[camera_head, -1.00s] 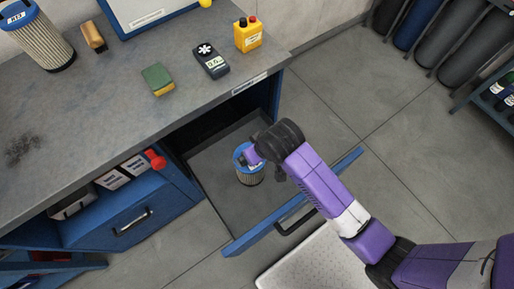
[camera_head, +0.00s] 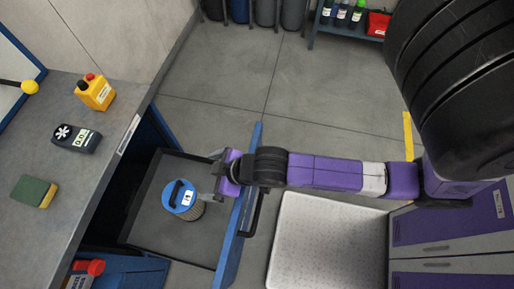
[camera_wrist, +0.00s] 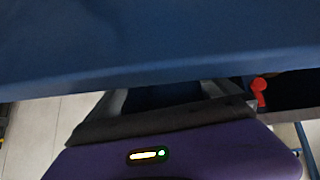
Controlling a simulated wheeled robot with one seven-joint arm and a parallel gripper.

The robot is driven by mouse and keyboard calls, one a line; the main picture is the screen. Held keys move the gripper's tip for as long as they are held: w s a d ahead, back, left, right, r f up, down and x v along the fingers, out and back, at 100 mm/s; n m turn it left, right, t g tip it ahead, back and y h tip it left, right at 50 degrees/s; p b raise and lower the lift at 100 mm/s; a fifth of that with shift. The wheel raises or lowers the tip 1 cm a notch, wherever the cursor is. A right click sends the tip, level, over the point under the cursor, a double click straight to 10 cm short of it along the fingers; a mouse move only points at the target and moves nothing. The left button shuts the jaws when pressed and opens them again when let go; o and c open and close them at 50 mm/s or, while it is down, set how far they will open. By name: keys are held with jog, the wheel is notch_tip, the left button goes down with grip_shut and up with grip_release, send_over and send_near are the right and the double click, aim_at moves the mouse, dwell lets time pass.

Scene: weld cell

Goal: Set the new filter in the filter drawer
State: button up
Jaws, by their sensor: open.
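A filter with a blue top, a dark handle and a pleated grey body (camera_head: 184,200) stands upright inside the open drawer (camera_head: 150,227). The drawer has a dark floor and a blue front. My gripper (camera_head: 217,176) is open and empty, over the drawer near its front edge, to the right of the filter and apart from it. The wrist view shows a blue panel (camera_wrist: 150,40) close up across the top, and the filter is not seen there.
A red knob (camera_head: 93,267) is at lower left. A pale mat (camera_head: 328,240) lies on the floor. Open floor lies beyond the drawer.

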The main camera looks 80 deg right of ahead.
jog(key=s+r+t, duration=0.1)
jog(key=s+r, duration=0.1)
jog(key=s, duration=0.1)
jog(key=s+a+r+t, duration=0.1)
jog(key=s+r, duration=0.2)
jog(key=s+a+r+t, duration=0.1)
jog(key=s+r, duration=0.2)
jog(key=s, duration=0.1)
jog(key=shift+r+y, duration=0.15)
jog(key=shift+y, duration=0.15)
jog(key=s+a+r+t, duration=0.1)
jog(key=s+r, duration=0.1)
jog(key=r, duration=0.3)
jog(key=s+a+r+m+t, duration=0.1)
jog(key=s+r+t, duration=0.1)
jog(key=r, duration=0.3)
jog(key=shift+s+a+r, duration=0.15)
jog(key=shift+s+a, duration=0.15)
jog(key=shift+s, duration=0.25)
